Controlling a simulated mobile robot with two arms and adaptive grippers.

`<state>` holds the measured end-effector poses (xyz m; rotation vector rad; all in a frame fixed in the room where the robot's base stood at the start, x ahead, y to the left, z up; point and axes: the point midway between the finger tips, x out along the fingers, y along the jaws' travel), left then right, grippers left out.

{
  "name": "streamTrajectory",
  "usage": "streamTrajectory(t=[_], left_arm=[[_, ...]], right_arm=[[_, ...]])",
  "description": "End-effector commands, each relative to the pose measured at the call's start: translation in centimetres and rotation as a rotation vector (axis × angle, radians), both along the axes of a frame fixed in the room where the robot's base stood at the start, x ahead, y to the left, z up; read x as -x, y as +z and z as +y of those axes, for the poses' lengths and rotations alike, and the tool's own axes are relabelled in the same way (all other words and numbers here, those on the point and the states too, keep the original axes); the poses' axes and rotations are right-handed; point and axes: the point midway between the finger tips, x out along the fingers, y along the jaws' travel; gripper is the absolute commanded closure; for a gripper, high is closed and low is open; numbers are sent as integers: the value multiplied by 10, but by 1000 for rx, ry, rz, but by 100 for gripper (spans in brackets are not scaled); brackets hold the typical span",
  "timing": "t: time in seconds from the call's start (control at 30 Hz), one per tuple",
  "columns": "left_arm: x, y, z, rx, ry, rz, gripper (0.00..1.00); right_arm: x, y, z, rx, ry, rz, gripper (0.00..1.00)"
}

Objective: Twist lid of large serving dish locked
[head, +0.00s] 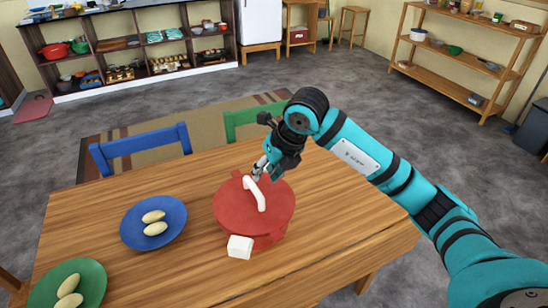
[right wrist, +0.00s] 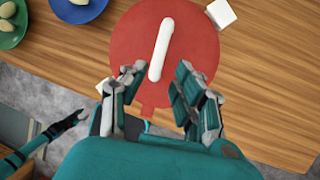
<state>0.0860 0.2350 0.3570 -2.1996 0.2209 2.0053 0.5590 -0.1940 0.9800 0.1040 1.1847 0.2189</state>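The large serving dish shows as a round red lid (head: 232,208) with a white bar handle (head: 254,192) on top. Red tabs stick out at the lid's rim, one at the near right. A white block (head: 240,247) is at the dish's near edge, to the left of that tab. My right gripper (head: 258,168) is above the lid's far side. In the right wrist view its open fingers (right wrist: 160,80) are on either side of the handle's lower end (right wrist: 160,52), with gaps. My left gripper (right wrist: 76,118) seems to show at lower left in that view; its opening is unclear.
A blue plate (head: 133,232) and a green plate (head: 88,285), both with pale oval food, are left of the dish. Blue (head: 140,148) and green (head: 250,116) chairs stand at the far table edge. The table right of the dish is clear.

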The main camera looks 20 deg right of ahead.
Motion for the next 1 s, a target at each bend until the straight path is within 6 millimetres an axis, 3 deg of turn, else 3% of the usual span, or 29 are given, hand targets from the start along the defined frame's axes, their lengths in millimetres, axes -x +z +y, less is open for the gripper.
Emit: streamTrajectory(t=[0.3, 0.5, 0.93, 1.0], left_arm=[[0, 7, 0, -1, 1, 1, 59], [0, 9, 1, -1, 1, 1, 59], [1, 10, 0, 0, 1, 1, 59], [1, 10, 0, 0, 1, 1, 59]], right_arm=[[-21, -57, 15, -1, 2, 4, 70], [-31, -79, 21, -2, 1, 2, 70], [-34, -87, 22, 0, 2, 0, 70], [-34, -87, 22, 0, 2, 0, 79]])
